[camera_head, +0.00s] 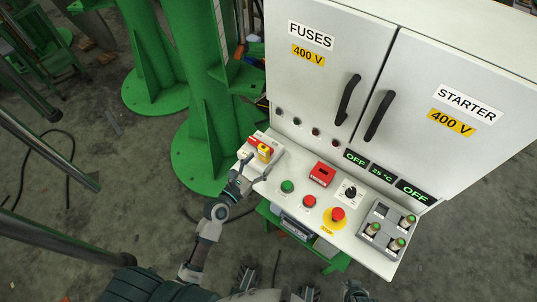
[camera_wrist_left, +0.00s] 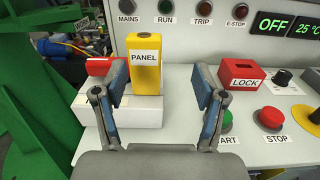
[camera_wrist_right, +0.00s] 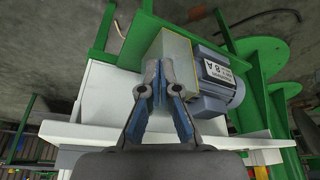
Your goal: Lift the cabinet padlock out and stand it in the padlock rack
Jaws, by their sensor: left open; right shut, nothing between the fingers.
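The yellow padlock labelled PANEL (camera_wrist_left: 145,62) stands upright at the red switch handle (camera_wrist_left: 99,67) on a white box at the panel's left end; in the head view the padlock (camera_head: 264,152) is small. My left gripper (camera_head: 253,171) is open just in front of it. In the left wrist view the left fingers (camera_wrist_left: 154,88) are spread to either side of the padlock's front, with no clear contact. A red block labelled LOCK (camera_head: 322,174) sits farther right on the panel; I cannot tell if it is the rack. My right gripper (camera_wrist_right: 159,75) is shut and empty.
Green START (camera_head: 287,187) and red STOP (camera_head: 309,201) buttons, a black knob (camera_head: 350,192), an emergency stop (camera_head: 338,214) and a grey fuse holder (camera_head: 382,208) occupy the panel. Cabinet doors rise behind. In the right wrist view, a grey motor (camera_wrist_right: 218,84) is near the right fingers.

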